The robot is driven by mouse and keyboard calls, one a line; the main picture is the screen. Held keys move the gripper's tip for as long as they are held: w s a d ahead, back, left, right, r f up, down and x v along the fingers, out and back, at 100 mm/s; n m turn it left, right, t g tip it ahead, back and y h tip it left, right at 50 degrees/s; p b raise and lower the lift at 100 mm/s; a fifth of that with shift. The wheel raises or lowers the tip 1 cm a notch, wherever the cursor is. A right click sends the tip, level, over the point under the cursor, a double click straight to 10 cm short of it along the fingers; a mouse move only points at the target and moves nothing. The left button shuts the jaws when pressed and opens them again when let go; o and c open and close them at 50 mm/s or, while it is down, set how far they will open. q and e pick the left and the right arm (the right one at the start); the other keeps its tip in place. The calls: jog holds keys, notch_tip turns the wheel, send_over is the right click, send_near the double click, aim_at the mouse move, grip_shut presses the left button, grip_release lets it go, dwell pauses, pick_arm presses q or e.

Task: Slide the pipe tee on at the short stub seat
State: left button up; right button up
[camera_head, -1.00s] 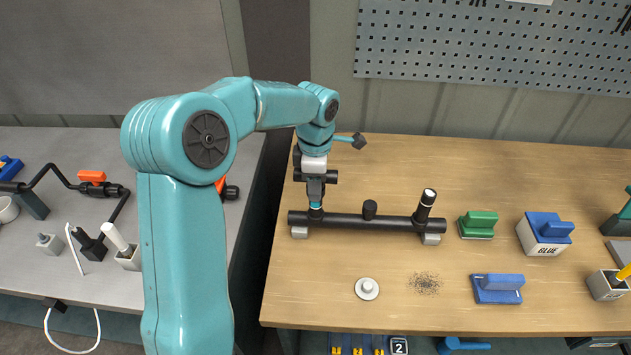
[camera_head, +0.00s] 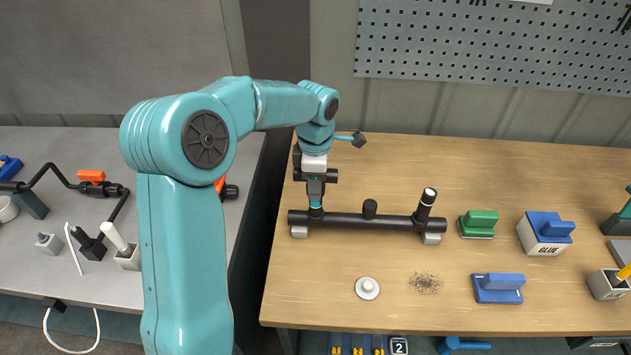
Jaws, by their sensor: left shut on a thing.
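My left gripper (camera_head: 315,203) points down over the left end of the black pipe assembly (camera_head: 343,221) on the wooden bench. It is shut on a small dark piece, mostly hidden by the fingers, which I take to be the pipe tee. A teal band shows at the fingertips, just above the pipe. I cannot tell whether the piece is seated on a stub there. A short black stub (camera_head: 370,209) stands bare mid-pipe. A taller, tilted black stub (camera_head: 426,204) with a white-ringed top stands at the right. My right gripper is not in view.
Grey blocks (camera_head: 431,239) support the pipe. To its right are a green block (camera_head: 479,224), a glue box (camera_head: 545,235) and a blue block (camera_head: 498,288). A white disc (camera_head: 367,288) and dark specks (camera_head: 425,283) lie in front.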

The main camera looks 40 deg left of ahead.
pick_arm(q)
jog(key=shift+f+b, duration=1.5)
jog(key=shift+f, duration=0.25)
dwell(0.3)
jog(key=o, duration=1.3)
jog(key=shift+c, duration=0.2)
notch_tip(320, 180, up, 16)
jog(key=shift+r+p, duration=0.2)
jog(key=shift+p, duration=0.35)
